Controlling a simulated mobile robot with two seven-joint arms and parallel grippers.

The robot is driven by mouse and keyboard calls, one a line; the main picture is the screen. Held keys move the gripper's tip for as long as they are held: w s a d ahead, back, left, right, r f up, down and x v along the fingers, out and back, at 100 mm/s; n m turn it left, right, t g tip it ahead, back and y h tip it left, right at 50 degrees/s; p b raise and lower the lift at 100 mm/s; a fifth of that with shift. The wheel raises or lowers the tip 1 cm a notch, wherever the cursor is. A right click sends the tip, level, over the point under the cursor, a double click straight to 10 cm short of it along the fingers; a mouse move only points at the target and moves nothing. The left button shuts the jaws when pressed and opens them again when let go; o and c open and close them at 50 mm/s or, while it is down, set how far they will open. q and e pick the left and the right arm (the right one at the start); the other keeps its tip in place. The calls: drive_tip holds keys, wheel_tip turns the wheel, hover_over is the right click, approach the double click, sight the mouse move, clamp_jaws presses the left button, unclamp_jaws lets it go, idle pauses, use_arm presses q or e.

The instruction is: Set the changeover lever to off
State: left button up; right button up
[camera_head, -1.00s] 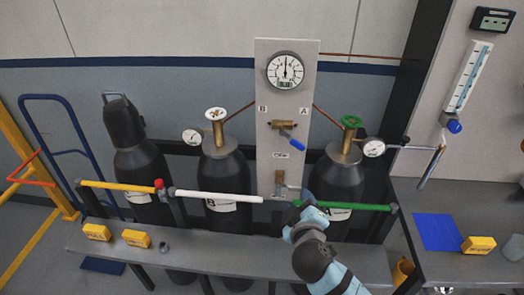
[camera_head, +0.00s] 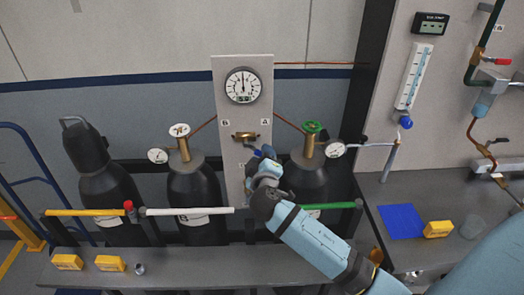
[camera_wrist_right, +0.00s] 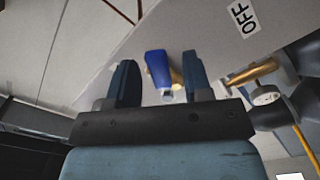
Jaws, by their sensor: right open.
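The changeover lever (camera_head: 256,152) has a blue handle on a brass valve (camera_head: 245,136), on the pale upright panel below the round gauge. In the head view the handle points down and right and is partly covered by my right gripper (camera_head: 265,160). In the right wrist view the blue handle (camera_wrist_right: 158,70) shows between the two spread fingers of my right gripper (camera_wrist_right: 160,82), with space on both sides. An OFF label (camera_wrist_right: 243,15) is to the upper right there. My left gripper is not in view.
Gas cylinders with a white handwheel (camera_head: 179,130) and a green handwheel (camera_head: 312,127) flank the panel (camera_head: 228,158). A yellow, white and green rail (camera_head: 190,211) runs in front, above a grey bench (camera_head: 190,265). A blue mat (camera_head: 402,221) lies on the right-hand counter.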

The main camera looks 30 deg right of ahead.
drive_tip(key=shift+w+d, duration=0.3)
drive_tip(key=shift+w, duration=0.2)
clamp_jaws()
drive_tip(key=shift+f, duration=0.1)
